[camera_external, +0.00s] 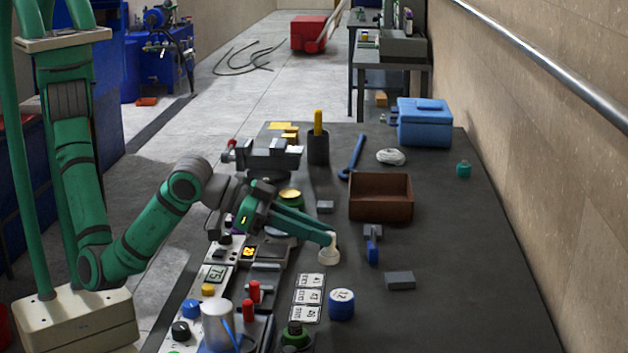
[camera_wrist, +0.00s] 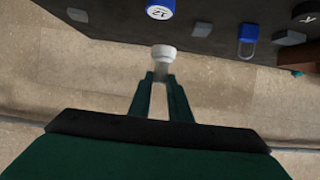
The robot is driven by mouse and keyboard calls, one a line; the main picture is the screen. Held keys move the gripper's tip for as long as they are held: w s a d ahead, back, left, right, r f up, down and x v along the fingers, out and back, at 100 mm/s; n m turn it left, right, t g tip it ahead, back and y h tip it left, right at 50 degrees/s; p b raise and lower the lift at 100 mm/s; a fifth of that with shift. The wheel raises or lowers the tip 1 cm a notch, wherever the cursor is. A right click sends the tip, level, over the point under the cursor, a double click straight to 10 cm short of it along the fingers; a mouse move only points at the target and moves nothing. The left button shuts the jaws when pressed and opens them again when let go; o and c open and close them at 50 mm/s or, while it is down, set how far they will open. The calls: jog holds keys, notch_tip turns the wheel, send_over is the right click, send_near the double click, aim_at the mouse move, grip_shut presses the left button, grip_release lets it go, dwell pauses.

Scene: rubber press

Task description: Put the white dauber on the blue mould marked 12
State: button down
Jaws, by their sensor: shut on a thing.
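The white dauber (camera_external: 329,249) is between the fingertips of my gripper (camera_external: 328,238), which is shut on its upper part. In the wrist view the dauber (camera_wrist: 163,53) shows at the tips of the two green fingers (camera_wrist: 161,75). In the external view it is upright, with its wide end down, over the dark table; I cannot tell whether it touches the top. The blue mould marked 12 (camera_external: 341,304) is a round block with a white top, nearer the camera and slightly right of the dauber. It also shows at the top of the wrist view (camera_wrist: 160,9). The dauber is apart from it.
White number cards (camera_external: 308,296) lie left of the mould. A grey block (camera_external: 400,280) and a blue padlock (camera_external: 372,252) lie to the right. A brown open box (camera_external: 381,209) and a blue case (camera_external: 424,125) stand farther back.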

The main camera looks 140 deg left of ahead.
aim_at(329, 264)
jog(key=w+f, duration=0.2)
jog(key=f, duration=0.1)
jog(key=shift+w+a+f, duration=0.2)
jog(key=shift+w+a, duration=0.2)
jog(key=shift+f, duration=1.6)
jog(key=c, duration=1.6)
grip_release()
jog(key=shift+f, duration=0.1)
jog(key=shift+c, duration=0.2)
jog(key=v, duration=1.2)
